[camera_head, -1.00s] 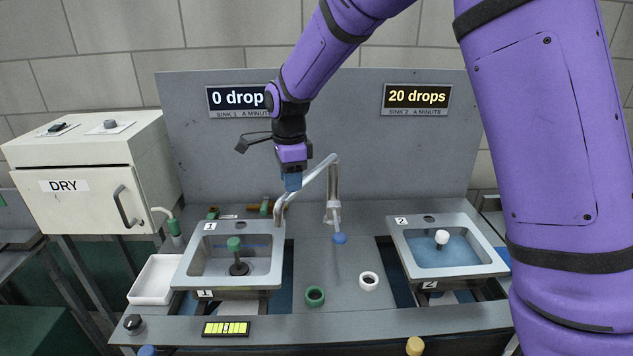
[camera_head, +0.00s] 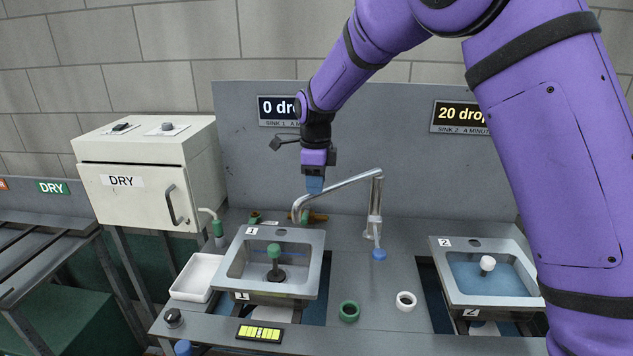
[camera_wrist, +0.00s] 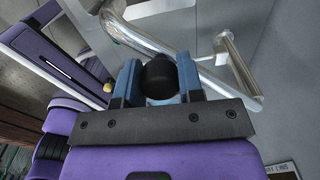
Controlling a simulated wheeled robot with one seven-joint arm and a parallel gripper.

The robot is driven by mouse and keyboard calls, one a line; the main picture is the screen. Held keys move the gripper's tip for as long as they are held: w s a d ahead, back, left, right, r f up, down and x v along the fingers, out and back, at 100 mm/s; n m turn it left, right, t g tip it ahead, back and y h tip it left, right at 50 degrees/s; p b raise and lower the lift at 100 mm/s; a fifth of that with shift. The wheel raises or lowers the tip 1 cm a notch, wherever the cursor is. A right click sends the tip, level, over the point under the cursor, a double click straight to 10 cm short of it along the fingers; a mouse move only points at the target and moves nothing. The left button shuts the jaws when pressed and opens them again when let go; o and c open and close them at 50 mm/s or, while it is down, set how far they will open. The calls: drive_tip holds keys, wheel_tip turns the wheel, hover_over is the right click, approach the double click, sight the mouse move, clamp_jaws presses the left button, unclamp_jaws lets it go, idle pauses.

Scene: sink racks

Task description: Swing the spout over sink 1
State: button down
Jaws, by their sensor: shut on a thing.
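The silver spout (camera_head: 345,184) is a bent pipe on an upright post between the sinks. Its arm reaches left and its downturned end (camera_head: 296,213) appears just above the back right rim of sink 1 (camera_head: 309,288); its exact depth is hard to tell. My gripper (camera_head: 314,186) is at the spout's free end. In the wrist view, my blue fingers (camera_wrist: 160,80) are shut on a dark rounded knob (camera_wrist: 159,76), with the pipe (camera_wrist: 145,40) passing behind it. Sink 1 holds a green-topped plug (camera_head: 274,252). The sink 1 sign (camera_head: 277,109) shows 0, partly hidden by my arm.
Sink 2 (camera_head: 495,301), with blue water and a white-topped plug (camera_head: 487,263), stands right. A white tray (camera_head: 193,278) and the DRY cabinet (camera_head: 135,185) are left. Green (camera_head: 349,311) and white (camera_head: 406,301) rings lie on the counter. The sink 2 sign (camera_head: 462,117) reads 20 drops.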

drive_tip(key=c, duration=0.7)
unclamp_jaws()
drive_tip(key=shift+w, duration=0.2)
drive_tip(key=shift+c, duration=0.2)
drive_tip(key=shift+r, duration=0.15)
wheel_tip(320, 180, up, 11)
drive_tip(key=shift+f, duration=0.2)
drive_tip(key=s+d+r+n+t+y, duration=0.1)
drive_tip(key=s+d+r+n, duration=0.4)
drive_tip(key=s+d, duration=0.3)
drive_tip(key=s+d+r+n+t, duration=0.1)
drive_tip(key=s+d+r+n, duration=0.4)
drive_tip(key=s+d, duration=0.4)
drive_tip(key=s+d+f+n+t, duration=0.1)
drive_tip(key=s+d+n, duration=0.1)
drive_tip(key=s, duration=0.4)
drive_tip(key=s+d+f+n+t, duration=0.1)
drive_tip(key=s+d+f+n, duration=0.1)
drive_tip(key=s+n, duration=0.3)
drive_tip(key=s+d+f+n+t+h, duration=0.1)
drive_tip(key=s+d+f+n, duration=0.1)
drive_tip(key=s, duration=0.7)
drive_tip(key=shift+s+d+f+n, duration=0.25)
drive_tip(key=shift+d+n, duration=0.3)
drive_tip(key=shift+n, duration=0.25)
